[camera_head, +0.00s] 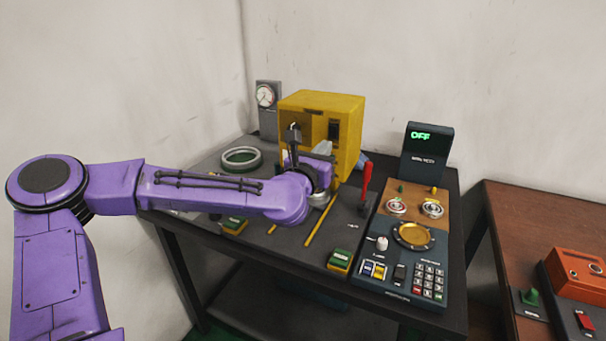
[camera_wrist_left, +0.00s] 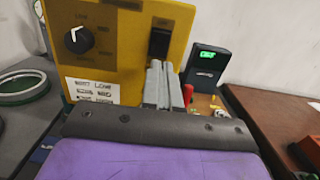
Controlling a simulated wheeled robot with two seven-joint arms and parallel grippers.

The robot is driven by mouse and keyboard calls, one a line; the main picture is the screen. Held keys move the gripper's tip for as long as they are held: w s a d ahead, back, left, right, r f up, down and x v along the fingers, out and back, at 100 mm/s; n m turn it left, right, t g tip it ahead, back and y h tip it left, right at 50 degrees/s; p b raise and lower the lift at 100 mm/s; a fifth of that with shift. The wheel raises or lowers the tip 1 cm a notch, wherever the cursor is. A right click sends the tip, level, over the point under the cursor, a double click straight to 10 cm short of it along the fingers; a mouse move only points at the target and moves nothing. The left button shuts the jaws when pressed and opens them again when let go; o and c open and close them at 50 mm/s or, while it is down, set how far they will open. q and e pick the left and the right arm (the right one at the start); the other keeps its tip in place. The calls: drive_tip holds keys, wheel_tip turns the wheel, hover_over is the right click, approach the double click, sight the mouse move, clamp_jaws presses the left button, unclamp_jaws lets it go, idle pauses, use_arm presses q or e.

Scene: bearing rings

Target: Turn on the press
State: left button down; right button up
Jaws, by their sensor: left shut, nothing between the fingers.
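The yellow press (camera_head: 322,105) stands at the back of the dark table. Its front has a black switch (camera_head: 334,130) at the right and a dark dial knob at the left. In the left wrist view the knob (camera_wrist_left: 78,40) has a white pointer and the switch (camera_wrist_left: 160,38) sits just above my fingertips. My left gripper (camera_head: 323,148) is shut and empty in front of the press; its grey fingers (camera_wrist_left: 162,66) point at the face below the switch. I cannot tell whether they touch. A dark display (camera_head: 427,145) reads "OFF" in green. My right gripper is not in view.
A red lever (camera_head: 366,185) stands right of the press. A control panel (camera_head: 375,252) with keypad and gold dish lies at the table's right. A ring (camera_head: 241,158) and a gauge (camera_head: 265,97) are at the left. A brown table (camera_head: 530,220) is beyond.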

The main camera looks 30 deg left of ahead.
use_arm(q)
drive_tip(key=s+b, duration=0.1)
drive_tip(key=s, duration=0.9)
drive_tip(key=shift+d+f, duration=0.3)
drive_tip(key=shift+d, duration=0.1)
